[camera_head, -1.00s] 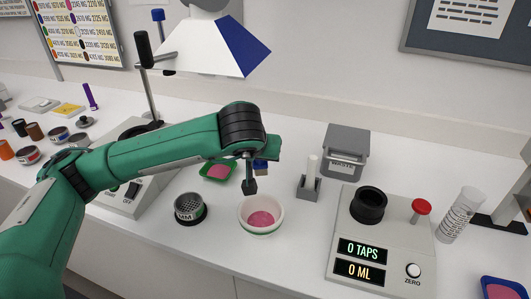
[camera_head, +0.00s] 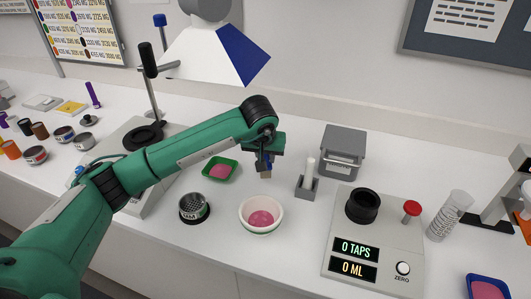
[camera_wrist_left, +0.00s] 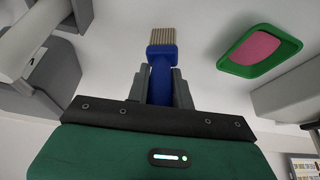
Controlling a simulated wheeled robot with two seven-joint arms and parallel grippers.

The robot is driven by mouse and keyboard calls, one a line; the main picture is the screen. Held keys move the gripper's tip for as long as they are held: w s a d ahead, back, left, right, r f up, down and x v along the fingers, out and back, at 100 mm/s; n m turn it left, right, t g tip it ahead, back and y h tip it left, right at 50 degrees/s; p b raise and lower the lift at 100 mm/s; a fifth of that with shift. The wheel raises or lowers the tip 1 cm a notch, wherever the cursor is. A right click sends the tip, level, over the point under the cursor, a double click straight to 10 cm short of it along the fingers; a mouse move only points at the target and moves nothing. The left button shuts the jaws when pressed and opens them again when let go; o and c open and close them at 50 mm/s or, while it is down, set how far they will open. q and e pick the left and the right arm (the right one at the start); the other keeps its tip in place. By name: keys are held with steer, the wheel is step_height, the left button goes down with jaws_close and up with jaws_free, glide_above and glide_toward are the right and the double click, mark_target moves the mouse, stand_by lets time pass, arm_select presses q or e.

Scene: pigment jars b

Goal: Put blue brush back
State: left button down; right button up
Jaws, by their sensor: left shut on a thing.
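My left gripper (camera_head: 265,160) is shut on the blue brush (camera_wrist_left: 162,70). In the left wrist view, its blue handle sits between the two fingers and its pale tan bristles point away from the hand. In the head view, the bristles (camera_head: 266,176) hang down below the gripper, above the bench behind the white bowl (camera_head: 244,221) with pink powder. Most of the handle is hidden by the hand. I cannot make out an empty brush holder. My right gripper is not in view.
A grey stand with a white rod (camera_head: 310,168) is just right of the gripper, with the grey waste bin (camera_head: 343,148) behind. A green tray (camera_head: 235,168) of pink powder is left. A sieve jar (camera_head: 194,208), a tap machine (camera_head: 374,235) and a lamp (camera_head: 215,55) stand around.

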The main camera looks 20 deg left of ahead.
arm_select(q)
steer(key=shift+s+f, duration=0.1)
steer(key=shift+f, duration=0.45)
steer(key=shift+f, duration=0.2)
steer(key=c, duration=1.2)
jaws_free()
steer(key=shift+c, duration=0.2)
steer(key=shift+r, duration=0.15)
